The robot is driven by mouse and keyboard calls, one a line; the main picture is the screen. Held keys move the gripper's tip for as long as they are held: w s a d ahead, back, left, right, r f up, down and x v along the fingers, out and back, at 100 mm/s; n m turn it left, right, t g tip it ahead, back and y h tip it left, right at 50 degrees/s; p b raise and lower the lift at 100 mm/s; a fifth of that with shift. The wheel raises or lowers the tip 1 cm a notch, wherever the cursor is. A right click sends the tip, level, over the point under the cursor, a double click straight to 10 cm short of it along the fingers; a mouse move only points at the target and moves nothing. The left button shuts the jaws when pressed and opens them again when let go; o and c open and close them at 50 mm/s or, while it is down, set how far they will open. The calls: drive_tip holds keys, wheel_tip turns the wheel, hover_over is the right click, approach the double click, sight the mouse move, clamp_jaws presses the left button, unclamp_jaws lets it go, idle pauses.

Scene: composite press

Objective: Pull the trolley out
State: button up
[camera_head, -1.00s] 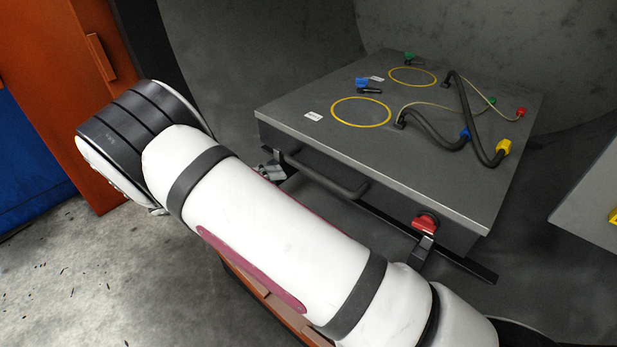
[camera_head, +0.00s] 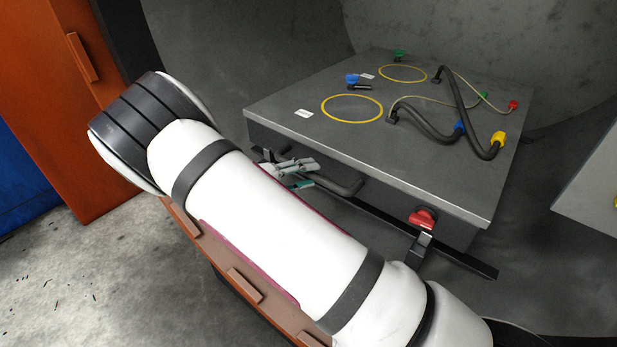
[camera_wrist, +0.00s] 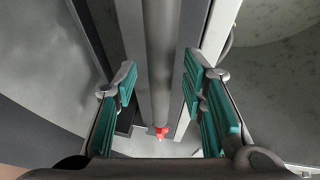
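The trolley (camera_head: 400,165) is a flat grey box inside the round chamber, with hoses and yellow rings on top. Its dark bar handle (camera_head: 347,188) runs along the front face. In the wrist view the handle (camera_wrist: 160,70) runs lengthwise between my fingers. My gripper (camera_head: 300,172) is at the left part of the handle, partly hidden behind my arm. In the wrist view my gripper (camera_wrist: 165,100) is open, with green pads on both sides of the bar and gaps between pads and bar. A red knob (camera_head: 422,219) sits on the trolley's front right; it also shows in the wrist view (camera_wrist: 161,132).
A dark rail (camera_head: 470,262) runs below the trolley's front. An orange frame (camera_head: 60,130) and blue panel (camera_head: 25,180) stand at the left. A grey box edge (camera_head: 590,200) is at the right. Concrete floor at the lower left is clear.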

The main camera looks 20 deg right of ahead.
drive_tip(key=shift+w+d+f, duration=0.1)
drive_tip(key=shift+d, duration=0.45)
clamp_jaws()
drive_tip(key=shift+a, duration=0.1)
